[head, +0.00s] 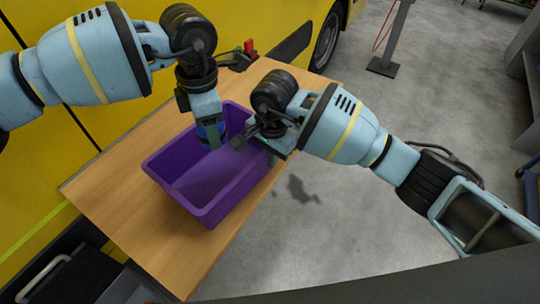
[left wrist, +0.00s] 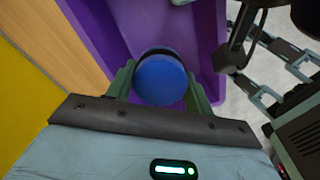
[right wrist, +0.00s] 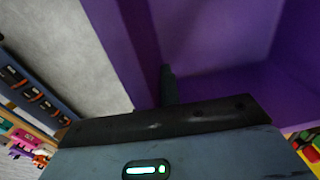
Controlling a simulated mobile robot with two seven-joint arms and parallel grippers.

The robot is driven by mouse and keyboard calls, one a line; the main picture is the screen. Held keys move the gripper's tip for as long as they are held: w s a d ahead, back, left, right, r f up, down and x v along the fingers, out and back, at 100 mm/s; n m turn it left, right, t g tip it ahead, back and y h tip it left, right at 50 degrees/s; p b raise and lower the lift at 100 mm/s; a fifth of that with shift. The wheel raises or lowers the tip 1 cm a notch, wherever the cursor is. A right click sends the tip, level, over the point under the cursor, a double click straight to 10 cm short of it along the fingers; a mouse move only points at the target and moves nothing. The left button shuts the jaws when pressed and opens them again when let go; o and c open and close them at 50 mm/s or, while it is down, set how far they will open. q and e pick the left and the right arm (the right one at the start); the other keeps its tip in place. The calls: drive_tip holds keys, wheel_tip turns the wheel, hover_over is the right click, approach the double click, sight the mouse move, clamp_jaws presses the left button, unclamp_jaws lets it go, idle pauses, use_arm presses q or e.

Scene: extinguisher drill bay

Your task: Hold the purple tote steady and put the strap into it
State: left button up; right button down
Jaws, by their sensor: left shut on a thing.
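The purple tote (head: 208,207) stands open on the wooden table, and its inside looks empty. My left gripper (head: 211,138) points down over the tote. It is shut on the strap, a round blue roll (left wrist: 160,80) held between its green fingers. The strap is mostly hidden by the gripper in the head view. My right gripper (right wrist: 165,88) is at the tote's right wall. One finger shows against the inner side of the wall (right wrist: 128,50). The other finger is hidden there, but the jaws look closed on the wall.
The wooden table (head: 130,190) has free room left of and in front of the tote. A yellow vehicle (head: 50,190) stands behind it. A small red and black item (head: 249,47) is at the table's back. Grey floor lies to the right.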

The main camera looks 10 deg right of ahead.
use_arm(q)
wheel_tip(320, 180, down, 7)
idle(1.0)
drive_tip(key=o, duration=1.2)
drive_tip(key=shift+r, duration=0.1)
wheel_tip(320, 180, up, 12)
use_arm(e)
drive_tip(key=c, duration=1.5)
unclamp_jaws()
drive_tip(key=shift+c, duration=0.2)
